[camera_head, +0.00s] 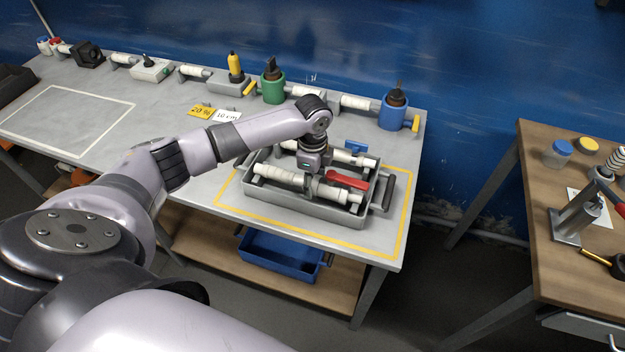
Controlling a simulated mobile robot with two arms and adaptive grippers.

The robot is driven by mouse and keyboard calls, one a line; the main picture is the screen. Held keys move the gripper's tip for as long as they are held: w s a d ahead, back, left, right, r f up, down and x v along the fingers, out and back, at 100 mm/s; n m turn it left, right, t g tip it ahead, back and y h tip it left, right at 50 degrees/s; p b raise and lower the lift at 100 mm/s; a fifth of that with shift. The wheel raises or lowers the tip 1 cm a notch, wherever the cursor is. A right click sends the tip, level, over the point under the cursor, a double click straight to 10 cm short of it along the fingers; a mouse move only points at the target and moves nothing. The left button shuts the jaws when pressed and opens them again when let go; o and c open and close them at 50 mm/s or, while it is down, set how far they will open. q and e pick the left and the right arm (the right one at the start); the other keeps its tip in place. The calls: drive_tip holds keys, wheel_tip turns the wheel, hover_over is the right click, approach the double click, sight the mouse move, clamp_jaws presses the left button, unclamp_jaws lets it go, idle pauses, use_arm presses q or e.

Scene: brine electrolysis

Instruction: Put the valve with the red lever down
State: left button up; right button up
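The valve with the red lever (346,180) is in the grey tray (300,206), on a white pipe piece along the tray's front side. Its lever points to the right. My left gripper (311,172) points down over the middle of the tray, just behind and left of the red lever. Its fingers are hidden or too small to make out, so I cannot tell whether it is open or touching the valve. My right gripper is not in view.
A second white pipe piece (352,156) lies at the tray's back. A yellow outline (398,228) surrounds the tray. Green (273,90) and blue (393,113) containers stand along the back edge. A white-outlined area (65,120) at the left is clear. A wooden table (545,200) stands right, across a gap.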

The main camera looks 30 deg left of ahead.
use_arm(q)
drive_tip(key=shift+o, duration=1.3)
drive_tip(key=shift+r, duration=0.15)
drive_tip(key=shift+r, duration=0.3)
wheel_tip(320, 180, up, 11)
drive_tip(key=b, duration=0.1)
drive_tip(key=shift+r, duration=0.2)
